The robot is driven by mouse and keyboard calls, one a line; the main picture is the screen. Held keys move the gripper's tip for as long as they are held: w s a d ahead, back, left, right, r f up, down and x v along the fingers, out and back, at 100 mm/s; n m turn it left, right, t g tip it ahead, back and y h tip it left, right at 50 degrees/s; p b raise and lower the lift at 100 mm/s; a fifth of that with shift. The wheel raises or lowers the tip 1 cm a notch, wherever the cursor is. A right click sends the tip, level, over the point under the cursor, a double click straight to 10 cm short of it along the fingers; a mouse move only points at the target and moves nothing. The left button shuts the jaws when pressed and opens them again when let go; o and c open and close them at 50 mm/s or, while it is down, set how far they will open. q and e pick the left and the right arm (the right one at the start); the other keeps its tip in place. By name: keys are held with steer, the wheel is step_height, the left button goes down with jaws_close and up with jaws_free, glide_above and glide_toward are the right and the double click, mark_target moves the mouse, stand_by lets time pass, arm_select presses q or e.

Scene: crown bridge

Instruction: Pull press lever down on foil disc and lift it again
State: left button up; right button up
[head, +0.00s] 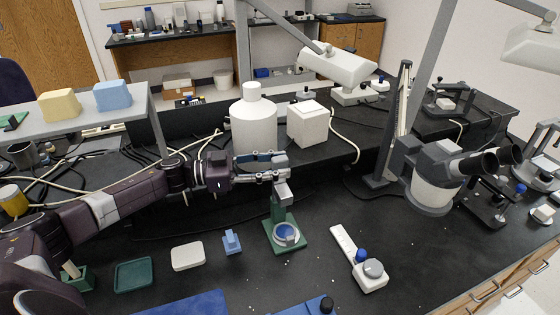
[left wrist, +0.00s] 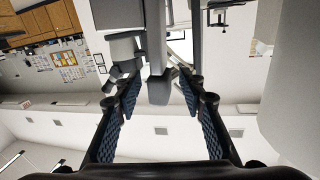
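The press (head: 279,205) has a green column and base with a grey head, and stands upright on the black bench. A round disc, blue with a pale rim (head: 285,234), lies on its base under the head. My left gripper (head: 274,167) is level with the top of the press, its fingers pointing right. In the left wrist view (left wrist: 158,95) its blue-padded fingers are apart, with a grey bar end, likely the press lever (left wrist: 160,90), between them. A gap shows on both sides of it. The lever's full length is hidden by the gripper in the head view. My right gripper is out of view.
A white bottle (head: 253,130) and white box (head: 307,124) stand behind the press. A blue block (head: 231,242), white pad (head: 187,256) and green tray (head: 133,275) lie left. A white tool with a blue knob (head: 360,256) and a microscope (head: 437,180) are right.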

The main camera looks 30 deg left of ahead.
arm_select(q)
steer(key=shift+w+d, duration=0.3)
steer(key=shift+d, duration=0.05)
steer(key=shift+c, duration=0.4)
jaws_close()
steer(key=shift+s+d, duration=0.1)
steer(key=shift+s, duration=0.05)
